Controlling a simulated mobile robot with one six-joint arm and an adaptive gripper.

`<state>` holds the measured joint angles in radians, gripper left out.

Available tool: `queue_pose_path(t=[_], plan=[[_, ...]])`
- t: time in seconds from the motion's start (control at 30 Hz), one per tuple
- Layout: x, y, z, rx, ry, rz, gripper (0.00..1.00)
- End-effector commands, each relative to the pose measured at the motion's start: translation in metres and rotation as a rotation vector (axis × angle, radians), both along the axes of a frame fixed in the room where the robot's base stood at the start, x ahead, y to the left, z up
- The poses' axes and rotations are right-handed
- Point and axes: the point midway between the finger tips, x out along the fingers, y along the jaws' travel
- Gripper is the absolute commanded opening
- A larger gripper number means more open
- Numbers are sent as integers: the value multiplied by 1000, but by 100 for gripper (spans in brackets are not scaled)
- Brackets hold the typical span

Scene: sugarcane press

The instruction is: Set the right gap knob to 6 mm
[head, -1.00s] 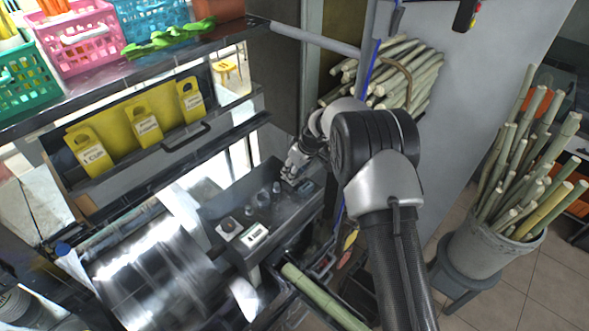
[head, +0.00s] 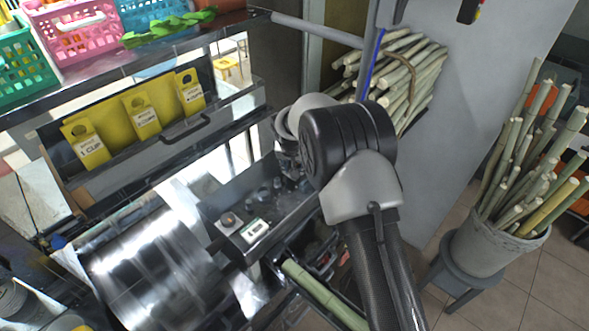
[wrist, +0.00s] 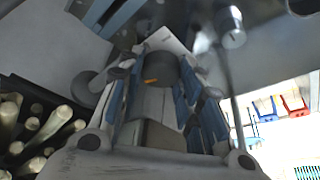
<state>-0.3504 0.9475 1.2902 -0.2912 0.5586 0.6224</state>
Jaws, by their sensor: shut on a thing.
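In the wrist view a dark round knob (wrist: 162,70) with a small orange mark sits between the blue-padded fingers of my gripper (wrist: 158,82). The gripper is shut on this knob. In the head view my gripper (head: 290,168) is at the right end of the grey control panel (head: 236,194), mostly hidden by my arm. The gripped knob and any display beside it are hidden there. Another knob (head: 229,220) and a small white display (head: 255,229) are at the panel's near left; I cannot read the display.
A shiny metal drum (head: 150,265) is left of the panel. A green cane (head: 320,295) sticks out below it. Yellow cup tags (head: 142,116) hang above. Bundled canes (head: 405,75) are behind my arm, and a bucket of canes (head: 497,245) stands at the right.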

Motion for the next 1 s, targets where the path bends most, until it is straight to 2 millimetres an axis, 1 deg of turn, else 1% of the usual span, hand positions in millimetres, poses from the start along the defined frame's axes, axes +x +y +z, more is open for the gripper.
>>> queue_pose_path(t=[0.03, 0.07, 0.8, 1.0], plan=[[1, 2, -5, 0, -3, -43, 9], [1, 2, -5, 1, -4, -71, 9], [2, 5, 0, 1, 1, -780, 9], [3, 5, 1, 2, 1, -945, 9]])
